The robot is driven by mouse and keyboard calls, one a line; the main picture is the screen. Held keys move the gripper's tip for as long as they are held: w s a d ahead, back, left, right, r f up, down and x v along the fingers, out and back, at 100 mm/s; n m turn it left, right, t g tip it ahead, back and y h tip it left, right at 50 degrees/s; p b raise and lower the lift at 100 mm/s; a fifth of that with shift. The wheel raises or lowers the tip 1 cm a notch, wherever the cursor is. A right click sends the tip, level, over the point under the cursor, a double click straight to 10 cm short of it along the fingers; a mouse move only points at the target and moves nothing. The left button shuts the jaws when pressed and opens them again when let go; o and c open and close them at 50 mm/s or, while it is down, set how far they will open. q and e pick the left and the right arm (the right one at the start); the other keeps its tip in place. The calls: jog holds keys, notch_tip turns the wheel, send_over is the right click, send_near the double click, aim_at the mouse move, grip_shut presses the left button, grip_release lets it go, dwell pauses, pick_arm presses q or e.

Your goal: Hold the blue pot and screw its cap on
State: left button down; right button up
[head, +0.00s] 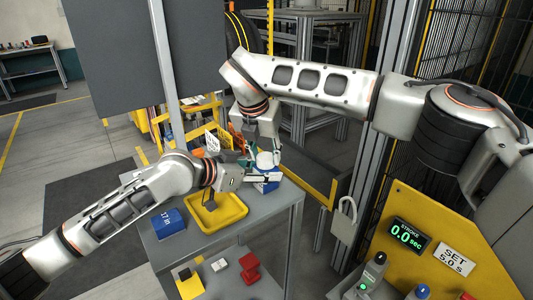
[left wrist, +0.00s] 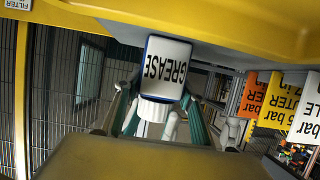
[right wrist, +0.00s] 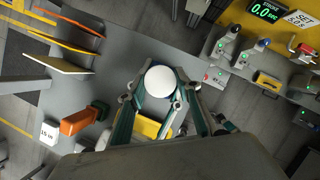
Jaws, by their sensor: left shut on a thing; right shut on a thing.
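The blue pot (head: 265,187) stands upright near the far right corner of the grey table. Its white GREASE label (left wrist: 166,65) shows upside down in the left wrist view. My left gripper (head: 259,178) is shut on the pot from the left side. The white cap (head: 265,160) is at the pot's top, and in the left wrist view it also shows (left wrist: 155,110) against the pot's end. Whether it is threaded cannot be told. My right gripper (right wrist: 160,88) is shut on the cap from above.
A blue 17 in block (head: 168,223) stands at the table's left. Orange and white signs (head: 212,141) stand behind. A yellow control panel (head: 420,235) is at the right.

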jog(key=m+h, duration=0.1)
jog(key=m, duration=0.1)
jog(key=shift+m+g, duration=0.3)
jog(key=shift+m, duration=0.1)
jog(key=o, duration=0.8)
jog(key=shift+o, duration=0.2)
jog(key=shift+r, duration=2.3)
jog(key=o, duration=0.6)
